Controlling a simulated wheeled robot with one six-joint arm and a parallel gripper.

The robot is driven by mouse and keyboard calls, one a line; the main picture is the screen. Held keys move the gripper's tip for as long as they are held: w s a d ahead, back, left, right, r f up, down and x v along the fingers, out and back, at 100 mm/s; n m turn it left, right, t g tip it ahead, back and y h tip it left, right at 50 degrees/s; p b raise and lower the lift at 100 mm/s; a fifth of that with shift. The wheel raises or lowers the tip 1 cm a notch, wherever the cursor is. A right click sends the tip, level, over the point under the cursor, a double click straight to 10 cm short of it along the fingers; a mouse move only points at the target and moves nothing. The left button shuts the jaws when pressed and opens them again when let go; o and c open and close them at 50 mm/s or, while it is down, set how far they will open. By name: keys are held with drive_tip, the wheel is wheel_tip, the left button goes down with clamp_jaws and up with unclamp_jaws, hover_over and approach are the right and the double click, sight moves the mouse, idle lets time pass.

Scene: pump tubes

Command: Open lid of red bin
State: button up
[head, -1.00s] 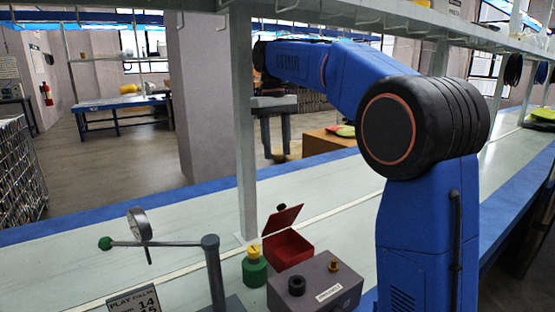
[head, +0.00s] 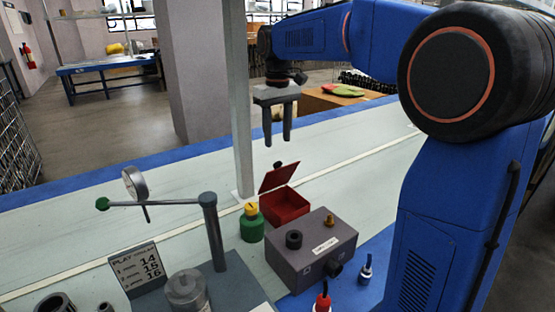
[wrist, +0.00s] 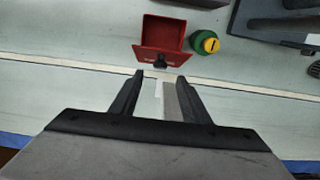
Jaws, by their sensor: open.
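The red bin (head: 287,206) stands on the pale bench top behind the grey box. Its red lid (head: 279,177) is raised and tilted up, with a dark knob at its top edge. In the wrist view the bin (wrist: 163,31) is at the upper middle, with the lid (wrist: 165,57) and its black knob nearest my gripper. My gripper (head: 279,143) is open and empty, fingers pointing down, above the bench and apart from the lid. In the wrist view my gripper (wrist: 161,74) has its fingertips just below the knob, with a clear gap between them.
A green and yellow container (head: 252,222) stands left of the bin. A grey box (head: 311,251) with knobs is in front. A grey post stand with a dial gauge (head: 133,183) is at left. A white upright (head: 238,100) rises behind. Bench right of the bin is clear.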

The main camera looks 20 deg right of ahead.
sight(278, 162)
wheel_tip(278, 162, down, 8)
drive_tip(key=shift+f, duration=0.2)
idle(0.3)
clamp_jaws()
drive_tip(key=shift+w, duration=0.1)
